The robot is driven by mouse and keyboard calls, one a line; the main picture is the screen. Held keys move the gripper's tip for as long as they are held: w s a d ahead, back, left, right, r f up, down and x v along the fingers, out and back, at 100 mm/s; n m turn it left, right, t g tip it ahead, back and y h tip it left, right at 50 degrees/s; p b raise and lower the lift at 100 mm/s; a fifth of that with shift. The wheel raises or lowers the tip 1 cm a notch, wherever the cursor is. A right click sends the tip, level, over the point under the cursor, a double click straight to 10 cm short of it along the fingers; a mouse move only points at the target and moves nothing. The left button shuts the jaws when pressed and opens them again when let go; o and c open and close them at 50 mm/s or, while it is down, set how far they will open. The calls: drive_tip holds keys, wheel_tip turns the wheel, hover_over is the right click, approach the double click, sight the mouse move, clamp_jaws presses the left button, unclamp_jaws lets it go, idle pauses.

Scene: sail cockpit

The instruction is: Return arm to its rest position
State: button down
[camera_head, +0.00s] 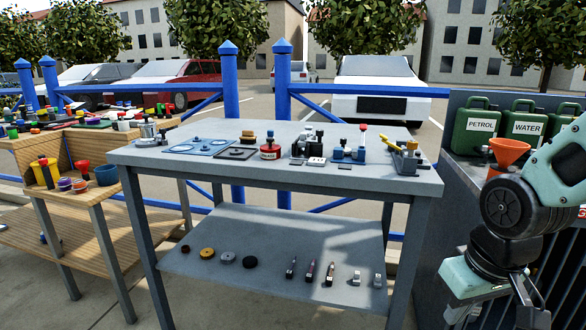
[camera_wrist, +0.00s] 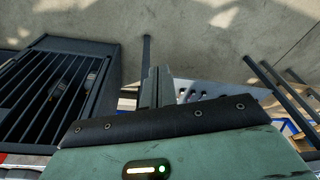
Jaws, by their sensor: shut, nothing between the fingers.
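My arm is folded at the right edge of the head view, beside the dark cabinet (camera_head: 430,215). In the wrist view my gripper (camera_wrist: 157,74) is shut, its two dark fingers side by side with nothing between them. It points over bare, sunlit concrete ground (camera_wrist: 190,30). The fingers touch no object that I can see. The grey workbench (camera_head: 330,185) stands to the left of the arm, with a clear gap between them. The far part of my arm is cut off by the picture edge.
Green petrol (camera_head: 474,130) and water (camera_head: 521,127) cans and an orange funnel (camera_head: 509,150) stand close by my arm. Several small tools lie on the workbench and its lower shelf (camera_head: 290,245). A wooden bench (camera_head: 75,190) is at left. A dark slatted crate (camera_wrist: 65,80) is near my gripper.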

drive_tip(key=s+a+r+n+g, duration=0.2)
drive_tip(key=s+a+n, duration=0.4)
drive_tip(key=s+a, duration=0.65)
wheel_tip(320, 180, up, 25)
drive_tip(key=w+p, duration=0.1)
drive_tip(key=p, duration=2.4)
drive_tip(key=shift+a+r+p, duration=0.15)
drive_tip(key=shift+a+p, duration=0.05)
drive_tip(key=shift+p, duration=0.15)
